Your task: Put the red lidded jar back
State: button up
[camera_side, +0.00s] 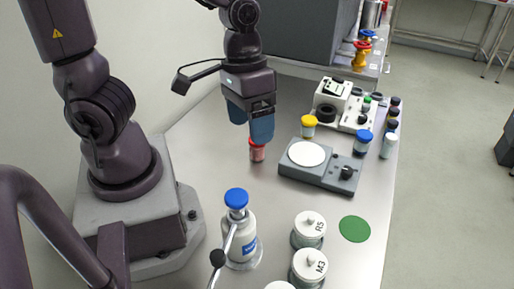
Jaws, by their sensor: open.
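The red lidded jar (257,153) stands upright on the steel bench, left of the hot plate. My gripper (251,128) is directly above it with fingers pointing down. The blue fingers are open, with their tips near the jar's lid and partly in front of it. I cannot tell whether they touch the lid. A green round mat (355,229) lies bare at the bench's front right.
A grey hot plate (319,177) with a white disc sits right of the jar. A yellow-lidded jar (308,126) and a blue-lidded jar (362,143) stand near it. A blue-capped bottle (238,232) and white-lidded jars (309,229) stand in front.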

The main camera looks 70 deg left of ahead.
notch_tip(320, 180, down, 6)
jog(key=a+n+g, duration=0.1)
jog(key=a+n, duration=0.1)
jog(key=n, duration=0.1)
jog(key=n+t+y, duration=0.3)
jog(key=n+y, duration=0.3)
jog(key=n, duration=0.3)
send_over(257, 148)
jog(key=shift+s+a+f, duration=0.1)
jog(key=shift+a+f, duration=0.1)
jog(key=shift+f, duration=2.1)
jog(key=shift+a+f, duration=0.15)
jog(key=shift+f, duration=2.1)
jog(key=shift+g, duration=0.3)
jog(key=shift+x, duration=3.2)
jog(key=shift+r, duration=0.1)
jog(key=c, duration=1.1)
jog(key=shift+w, duration=0.2)
jog(key=shift+c, duration=0.2)
